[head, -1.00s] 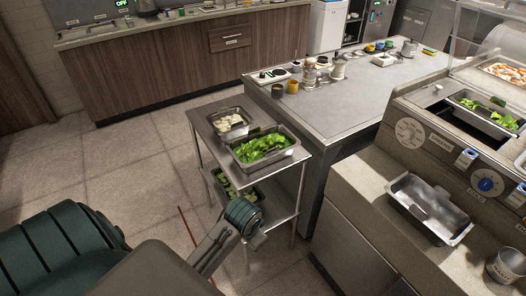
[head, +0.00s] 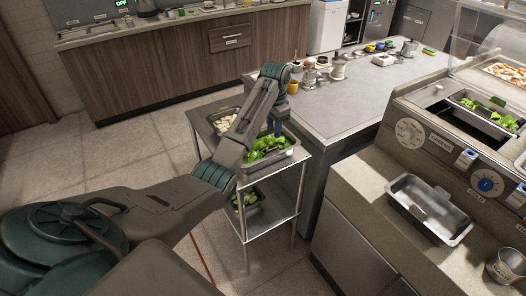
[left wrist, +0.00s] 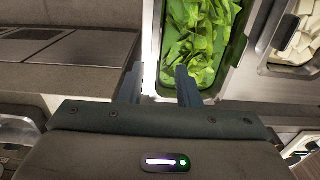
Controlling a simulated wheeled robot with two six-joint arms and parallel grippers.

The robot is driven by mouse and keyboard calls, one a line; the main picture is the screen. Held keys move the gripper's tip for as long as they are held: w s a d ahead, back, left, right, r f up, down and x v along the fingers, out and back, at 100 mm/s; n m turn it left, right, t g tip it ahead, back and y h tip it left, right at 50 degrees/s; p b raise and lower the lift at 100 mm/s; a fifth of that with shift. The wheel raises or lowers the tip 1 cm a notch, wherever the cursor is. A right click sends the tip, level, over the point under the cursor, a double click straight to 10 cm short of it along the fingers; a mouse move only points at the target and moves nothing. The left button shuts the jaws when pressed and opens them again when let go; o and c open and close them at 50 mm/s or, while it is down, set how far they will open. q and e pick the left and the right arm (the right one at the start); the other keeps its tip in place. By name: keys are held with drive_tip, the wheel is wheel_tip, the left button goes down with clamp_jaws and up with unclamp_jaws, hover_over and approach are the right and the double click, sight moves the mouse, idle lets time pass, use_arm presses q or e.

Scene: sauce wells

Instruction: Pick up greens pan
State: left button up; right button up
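The greens pan (head: 276,161) is a metal pan of leafy greens on the top shelf of the steel cart (head: 262,224). My left arm reaches across it and hides part of it in the head view. My left gripper (head: 278,127) points down over the pan's far side, close to the counter. In the left wrist view the gripper (left wrist: 160,78) shows two spread fingers with nothing held between them. The greens pan (left wrist: 240,52) lies just beyond them, its near-left edge by the fingertips. Contact cannot be told. My right gripper is not in view.
A pan of white pieces (head: 213,119) sits beside it on the cart. Another greens pan (head: 250,197) is on the lower shelf. The grey counter (head: 345,105) stands close to the cart. An empty metal pan (head: 428,208) lies on the station counter at right.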

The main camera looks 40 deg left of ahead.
use_arm(q)
drive_tip(key=p, duration=0.1)
hover_over(273, 149)
wheel_tip(273, 149, down, 5)
drive_tip(key=shift+w+a+r, duration=0.1)
drive_tip(key=shift+r, duration=0.05)
drive_tip(key=shift+f+p, duration=0.5)
drive_tip(key=shift+f, duration=0.1)
wheel_tip(273, 149, down, 4)
drive_tip(key=shift+r+p, duration=0.2)
drive_tip(key=shift+p, duration=0.5)
drive_tip(key=shift+f, duration=0.45)
drive_tip(key=shift+c, duration=0.4)
clamp_jaws()
drive_tip(key=shift+r, duration=0.1)
